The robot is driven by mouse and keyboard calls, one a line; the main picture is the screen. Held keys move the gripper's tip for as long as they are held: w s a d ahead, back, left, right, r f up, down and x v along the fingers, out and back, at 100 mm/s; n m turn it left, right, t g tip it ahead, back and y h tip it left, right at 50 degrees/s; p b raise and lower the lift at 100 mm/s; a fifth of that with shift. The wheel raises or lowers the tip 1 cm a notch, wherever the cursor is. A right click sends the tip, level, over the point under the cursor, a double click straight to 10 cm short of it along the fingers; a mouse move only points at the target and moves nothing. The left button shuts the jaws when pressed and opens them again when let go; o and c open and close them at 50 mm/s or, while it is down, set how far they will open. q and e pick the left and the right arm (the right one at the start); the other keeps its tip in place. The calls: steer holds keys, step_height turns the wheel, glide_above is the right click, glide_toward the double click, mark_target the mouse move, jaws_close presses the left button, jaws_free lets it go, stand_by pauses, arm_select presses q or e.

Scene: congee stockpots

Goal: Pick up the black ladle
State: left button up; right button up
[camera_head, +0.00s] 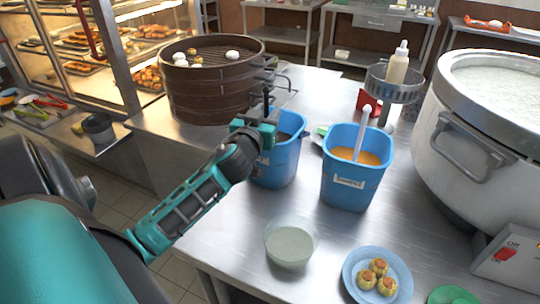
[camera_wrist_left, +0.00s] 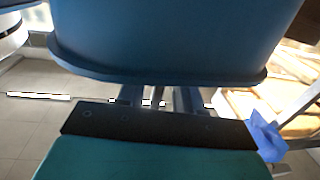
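My left gripper (camera_head: 264,122) is at the rim of the left blue bucket (camera_head: 277,165), in front of the brown steamer. A thin dark upright piece shows there; I cannot tell whether it is the black ladle's handle or part of my gripper. No ladle bowl is visible, and my gripper hides part of the bucket's opening. In the left wrist view the blue bucket (camera_wrist_left: 170,40) fills the top, close to my dark fingers (camera_wrist_left: 155,97). Their opening and anything between them cannot be made out. My right gripper is not in view.
A second blue bucket (camera_head: 350,189) with orange liquid and a pale handle stands to the right. The brown steamer (camera_head: 208,95) is behind. A large pot (camera_head: 462,145) stands at right. A bowl (camera_head: 290,243) and a blue plate (camera_head: 354,285) are in front, with bare table between.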

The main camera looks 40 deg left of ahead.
mark_target(265, 92)
arm_select(q)
steer(key=shift+c, duration=0.3)
jaws_close()
stand_by(0.4)
steer(key=shift+r, duration=0.55)
step_height(265, 92, up, 5)
steer(key=shift+f+p, duration=0.1)
steer(key=shift+p, duration=0.75)
step_height(265, 92, up, 15)
